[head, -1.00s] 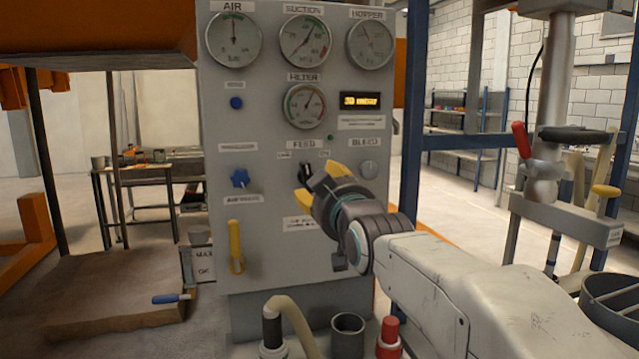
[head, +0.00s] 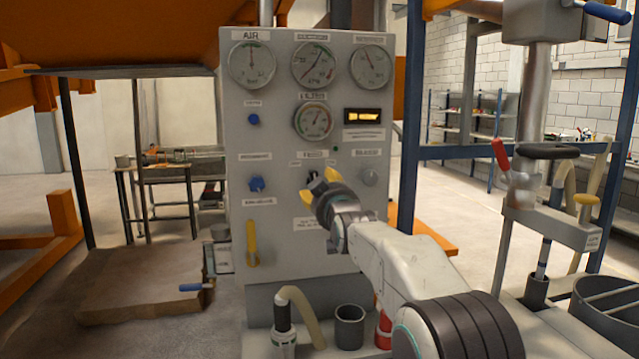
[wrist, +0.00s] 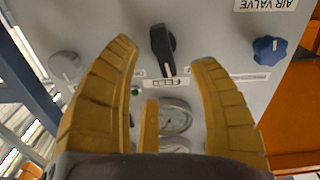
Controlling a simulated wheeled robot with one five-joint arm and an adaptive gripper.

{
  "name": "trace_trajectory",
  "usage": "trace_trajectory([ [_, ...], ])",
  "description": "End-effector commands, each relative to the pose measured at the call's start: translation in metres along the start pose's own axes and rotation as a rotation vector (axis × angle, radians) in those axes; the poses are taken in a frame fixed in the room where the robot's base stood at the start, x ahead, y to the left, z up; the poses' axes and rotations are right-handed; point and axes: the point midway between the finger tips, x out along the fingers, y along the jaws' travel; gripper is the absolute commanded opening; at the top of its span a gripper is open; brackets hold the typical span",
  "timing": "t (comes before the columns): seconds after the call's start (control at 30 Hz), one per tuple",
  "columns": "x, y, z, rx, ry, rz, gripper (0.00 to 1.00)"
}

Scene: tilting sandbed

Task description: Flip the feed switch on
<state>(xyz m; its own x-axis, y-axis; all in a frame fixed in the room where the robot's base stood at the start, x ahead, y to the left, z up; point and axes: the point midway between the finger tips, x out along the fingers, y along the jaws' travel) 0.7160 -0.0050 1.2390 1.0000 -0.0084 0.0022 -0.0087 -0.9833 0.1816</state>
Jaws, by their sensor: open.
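The feed switch (wrist: 162,50) is a black rotary knob on the grey control panel (head: 292,240), beside the label FEED. In the wrist view it shows between and beyond the yellow fingertips of my gripper (wrist: 165,55), apart from them. My gripper (head: 318,187) is open and empty in front of the panel. In the head view the fingers partly cover the feed switch (head: 312,177). The knob's handle runs roughly along the picture's vertical in the wrist view. The on and off marks are too small to read there.
A grey bleed knob (head: 370,176) sits right of the switch. A blue air valve knob (head: 256,184) and a yellow lever (head: 252,242) are to the left. Gauges (head: 314,122) are above. A grey cup (head: 348,326) and a hose stand below. A blue post (head: 410,130) is at right.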

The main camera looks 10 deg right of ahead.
Motion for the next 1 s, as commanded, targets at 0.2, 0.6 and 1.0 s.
trace_trajectory([
  [0.2,0.026,0.001,-0.004,0.000,-0.002,-0.001,0.56],
  [0.6,0.056,0.000,0.000,0.000,-0.003,-0.001,0.56],
  [1.0,0.060,-0.001,0.001,0.000,-0.002,-0.001,0.56],
])
